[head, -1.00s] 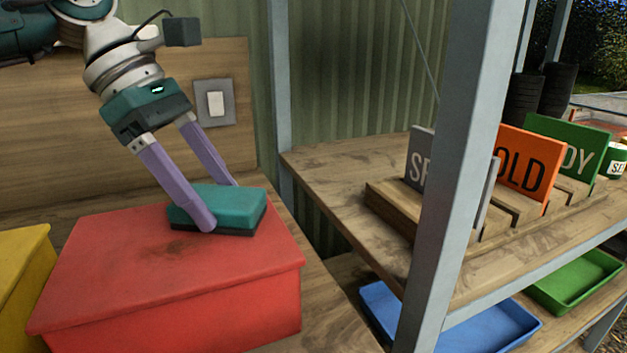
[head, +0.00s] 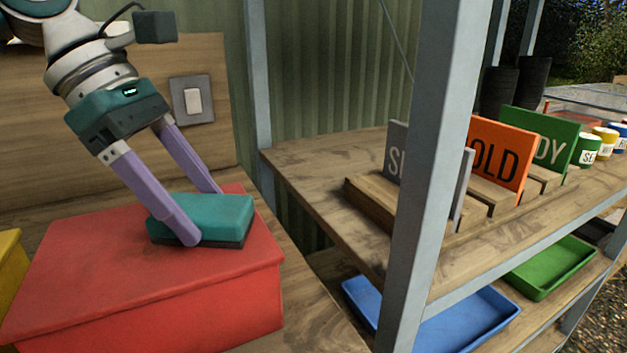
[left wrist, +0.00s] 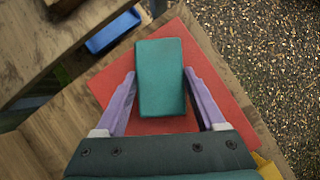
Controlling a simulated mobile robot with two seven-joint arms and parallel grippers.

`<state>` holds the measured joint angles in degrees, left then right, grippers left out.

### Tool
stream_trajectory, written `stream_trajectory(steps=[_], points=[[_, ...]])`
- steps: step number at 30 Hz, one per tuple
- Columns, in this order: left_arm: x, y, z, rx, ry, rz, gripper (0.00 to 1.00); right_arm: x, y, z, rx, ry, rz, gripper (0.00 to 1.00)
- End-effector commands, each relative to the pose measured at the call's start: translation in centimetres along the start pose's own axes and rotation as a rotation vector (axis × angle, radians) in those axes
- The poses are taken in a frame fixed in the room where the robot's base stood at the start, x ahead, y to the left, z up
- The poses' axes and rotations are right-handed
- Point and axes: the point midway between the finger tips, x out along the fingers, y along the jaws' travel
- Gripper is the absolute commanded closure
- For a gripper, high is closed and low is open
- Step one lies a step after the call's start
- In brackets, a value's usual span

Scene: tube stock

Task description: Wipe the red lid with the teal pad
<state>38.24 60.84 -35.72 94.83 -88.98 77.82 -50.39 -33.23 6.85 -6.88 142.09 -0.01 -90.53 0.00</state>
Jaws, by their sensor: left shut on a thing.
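The red lid (head: 120,255) tops a red box on the wooden bench at the lower left of the head view. It also shows beneath the pad in the left wrist view (left wrist: 222,92). The teal pad (head: 208,214), with a dark underside, lies flat on or just above the lid's right part; exact contact is hard to tell. My left gripper (head: 204,215) is shut on the teal pad, one purple finger on each long side. The left wrist view shows the pad (left wrist: 160,80) between both fingers. My right gripper is not in view.
A yellow box (head: 12,265) stands left of the red one. A grey shelf post (head: 428,150) rises on the right. The shelf behind holds grey, orange (head: 499,152) and green signs. Blue (head: 470,325) and green trays sit below. A switch (head: 193,101) is on the back panel.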

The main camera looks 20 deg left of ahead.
Motion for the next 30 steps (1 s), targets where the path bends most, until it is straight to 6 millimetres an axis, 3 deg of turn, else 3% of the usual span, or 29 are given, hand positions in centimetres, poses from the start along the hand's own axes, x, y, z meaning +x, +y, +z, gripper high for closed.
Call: stream_trajectory(steps=[3, 25, 30], points=[[-0.3, -0.7, -1.2, -0.003, 0.008, -0.004, 0.73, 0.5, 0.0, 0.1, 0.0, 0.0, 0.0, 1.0], [-2.4, -2.7, -4.0, -0.002, 0.004, -0.002, 0.73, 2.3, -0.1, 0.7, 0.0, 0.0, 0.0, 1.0], [-2.6, -3.3, -5.3, -0.003, 0.007, 0.0, 0.73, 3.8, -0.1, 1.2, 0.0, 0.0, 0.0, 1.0]])
